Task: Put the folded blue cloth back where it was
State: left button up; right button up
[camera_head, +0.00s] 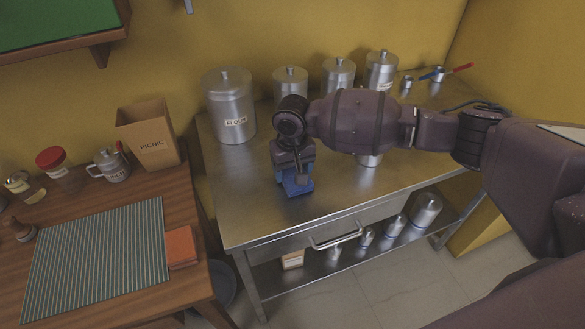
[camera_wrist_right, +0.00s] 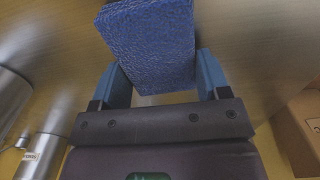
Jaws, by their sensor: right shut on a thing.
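The folded blue cloth (camera_head: 297,187) is in my right gripper (camera_head: 294,172), over the left part of the steel table (camera_head: 240,195). The right wrist view shows the cloth (camera_wrist_right: 150,42) as a textured blue block between the two blue fingers of the gripper (camera_wrist_right: 163,78). The fingers are closed against its sides. I cannot tell whether the cloth touches the table top. My left gripper is in neither view.
Steel canisters, one labelled FLOUR (camera_head: 230,108), line the table's back edge. My right arm partly hides them. At the left, a wooden table holds a PICNIC box (camera_head: 148,135), striped mat (camera_head: 98,255) and orange item (camera_head: 181,246). The steel table's front left is clear.

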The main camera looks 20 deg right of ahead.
aim_at(293, 171)
jog(key=o, duration=0.8)
jog(key=shift+o, duration=0.2)
pick_arm(q)
jog(key=p, duration=0.1)
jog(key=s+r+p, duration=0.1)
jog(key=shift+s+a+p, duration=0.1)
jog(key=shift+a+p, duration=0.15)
jog(key=shift+p, duration=0.15)
pick_arm(e)
notch_tip(293, 171, up, 12)
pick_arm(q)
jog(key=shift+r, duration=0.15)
